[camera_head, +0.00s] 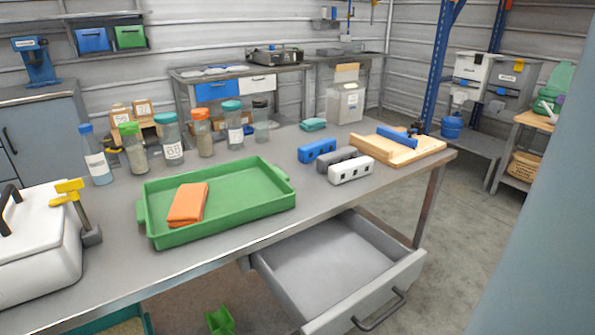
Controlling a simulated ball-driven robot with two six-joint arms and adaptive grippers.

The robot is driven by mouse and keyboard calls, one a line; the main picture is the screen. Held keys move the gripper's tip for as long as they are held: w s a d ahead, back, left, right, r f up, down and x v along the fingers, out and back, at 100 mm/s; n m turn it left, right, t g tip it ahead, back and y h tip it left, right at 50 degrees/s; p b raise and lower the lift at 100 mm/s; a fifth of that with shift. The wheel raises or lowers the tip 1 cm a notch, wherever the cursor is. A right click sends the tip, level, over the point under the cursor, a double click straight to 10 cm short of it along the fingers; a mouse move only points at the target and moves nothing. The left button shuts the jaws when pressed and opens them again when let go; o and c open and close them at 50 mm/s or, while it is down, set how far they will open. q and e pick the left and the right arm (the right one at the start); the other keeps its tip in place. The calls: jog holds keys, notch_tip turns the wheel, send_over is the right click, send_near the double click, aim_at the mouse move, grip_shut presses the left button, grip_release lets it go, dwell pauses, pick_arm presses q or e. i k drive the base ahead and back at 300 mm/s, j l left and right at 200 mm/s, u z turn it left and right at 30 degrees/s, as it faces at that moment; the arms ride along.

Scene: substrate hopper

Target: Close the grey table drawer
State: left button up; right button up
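The grey table drawer (348,302) is pulled out below the right part of the grey table (285,232). It looks empty inside. Its dark bar handle (381,311) is on the front panel, facing the lower right. Neither of my grippers shows in the head view, so nothing is seen touching the drawer or its handle.
A green tray (240,196) with an orange cloth (187,204) lies on the table above the drawer. A blue-grey surface fills the right edge. Floor right of the drawer is clear.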

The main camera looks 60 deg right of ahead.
aim_at(330, 275)
jog(key=z, duration=2.25)
jog(key=i+u, duration=0.2)
jog(key=k+j, duration=0.05)
jog(key=k, duration=0.05)
